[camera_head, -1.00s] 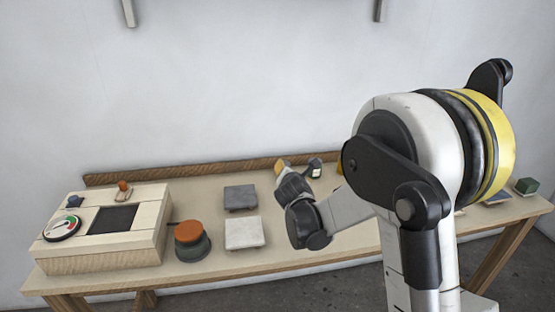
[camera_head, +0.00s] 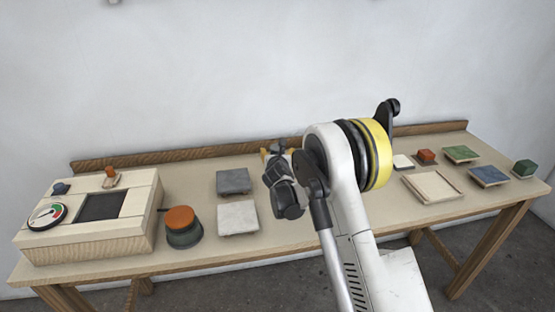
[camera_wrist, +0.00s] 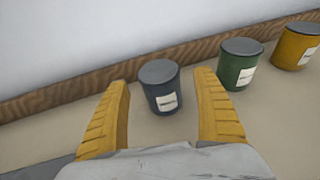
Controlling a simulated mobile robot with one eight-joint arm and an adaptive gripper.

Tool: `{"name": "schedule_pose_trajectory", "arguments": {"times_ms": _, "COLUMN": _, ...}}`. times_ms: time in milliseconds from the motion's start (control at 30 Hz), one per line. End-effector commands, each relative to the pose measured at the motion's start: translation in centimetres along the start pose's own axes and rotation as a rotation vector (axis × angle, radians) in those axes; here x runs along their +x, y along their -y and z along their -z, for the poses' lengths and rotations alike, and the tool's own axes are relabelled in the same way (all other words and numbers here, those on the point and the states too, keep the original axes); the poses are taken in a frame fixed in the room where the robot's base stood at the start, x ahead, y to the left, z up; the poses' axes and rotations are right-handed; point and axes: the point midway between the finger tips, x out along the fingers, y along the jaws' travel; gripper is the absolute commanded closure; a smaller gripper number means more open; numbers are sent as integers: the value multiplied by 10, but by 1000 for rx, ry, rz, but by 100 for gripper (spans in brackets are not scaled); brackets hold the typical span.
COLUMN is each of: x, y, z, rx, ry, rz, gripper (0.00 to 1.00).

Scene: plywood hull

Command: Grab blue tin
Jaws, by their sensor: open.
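The blue tin (camera_wrist: 161,88) is a dark blue-grey cylinder with a grey lid and a white label. In the wrist view it stands upright on the table, beyond and between the two yellow fingers of my gripper (camera_wrist: 163,112). The fingers are spread open and hold nothing. In the head view my gripper (camera_head: 272,150) is over the back of the table, mostly hidden by my own arm. I cannot make out the blue tin clearly in the head view.
A green tin (camera_wrist: 239,66) and a yellow tin (camera_wrist: 297,46) stand to the right of the blue tin. A wooden rail (camera_wrist: 86,93) runs behind them. A panel with a dial (camera_head: 47,215), an orange-topped knob (camera_head: 182,222) and small plates (camera_head: 238,217) share the table (camera_head: 290,232).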

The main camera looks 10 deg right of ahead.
Motion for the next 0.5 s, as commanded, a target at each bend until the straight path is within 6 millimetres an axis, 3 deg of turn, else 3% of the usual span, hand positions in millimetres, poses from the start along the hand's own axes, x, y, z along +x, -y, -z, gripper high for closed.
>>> {"name": "schedule_pose_trajectory", "arguments": {"times_ms": 133, "x": 20, "y": 0, "z": 2, "rx": 1, "ry": 0, "rz": 0, "gripper": 22}}
{"name": "schedule_pose_trajectory", "arguments": {"times_ms": 400, "x": 22, "y": 0, "z": 0, "rx": 1, "ry": 0, "rz": 0, "gripper": 22}}
{"name": "schedule_pose_trajectory", "arguments": {"times_ms": 500, "x": 22, "y": 0, "z": 0, "rx": 1, "ry": 0, "rz": 0, "gripper": 52}}
